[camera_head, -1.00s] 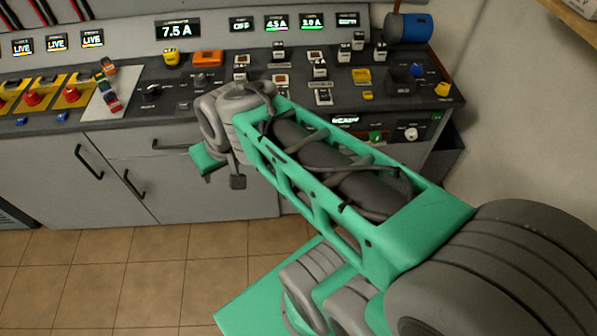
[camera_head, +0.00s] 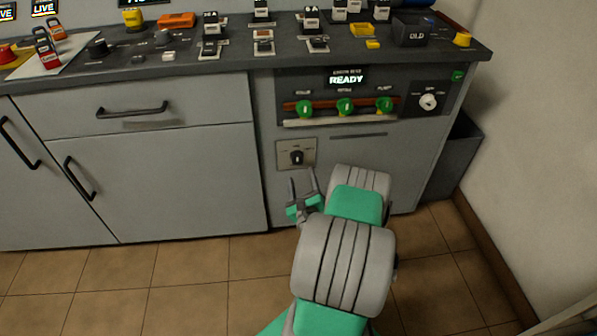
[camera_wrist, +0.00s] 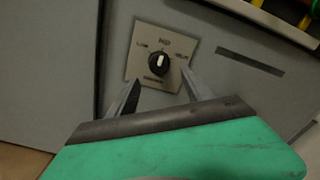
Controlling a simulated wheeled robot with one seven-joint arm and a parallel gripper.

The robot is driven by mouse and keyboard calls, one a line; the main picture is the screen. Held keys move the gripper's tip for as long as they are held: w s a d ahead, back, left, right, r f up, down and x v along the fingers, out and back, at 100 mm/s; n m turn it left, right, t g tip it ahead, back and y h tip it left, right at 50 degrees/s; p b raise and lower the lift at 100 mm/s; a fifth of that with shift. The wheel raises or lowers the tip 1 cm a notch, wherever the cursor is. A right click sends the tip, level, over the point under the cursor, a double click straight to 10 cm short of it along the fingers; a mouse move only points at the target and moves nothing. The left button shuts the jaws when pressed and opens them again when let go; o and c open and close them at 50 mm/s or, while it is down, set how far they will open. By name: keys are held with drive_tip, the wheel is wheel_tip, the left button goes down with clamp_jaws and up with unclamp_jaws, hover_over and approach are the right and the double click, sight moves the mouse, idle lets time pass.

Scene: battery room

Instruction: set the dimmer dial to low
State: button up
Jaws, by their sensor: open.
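The dimmer dial (camera_head: 296,158) is a black knob on a light square plate (camera_head: 282,146) on the cabinet front, below the READY panel. In the wrist view the dial (camera_wrist: 158,63) has a white mark pointing up, roughly at MID. On its plate (camera_wrist: 138,67), LOW is at left, MID at top and the right label looks like HIGH. My gripper (camera_head: 302,178) is just in front of and below the dial. Its fingers (camera_wrist: 160,82) are open and empty, spread to either side below the dial in the wrist view. I cannot tell any contact.
Above are a READY display (camera_head: 346,77), several green knobs (camera_head: 345,106) and a white round dial (camera_head: 428,102). A drawer handle (camera_head: 132,110) sticks out at left. A dark bin (camera_head: 458,160) stands at right by the wall. The tiled floor in front looks clear.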

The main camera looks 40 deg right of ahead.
sight(298, 162)
drive_tip(key=shift+p+x, duration=0.85)
drive_tip(key=shift+x, duration=2.65)
drive_tip(key=shift+w+a, duration=0.1)
clamp_jaws()
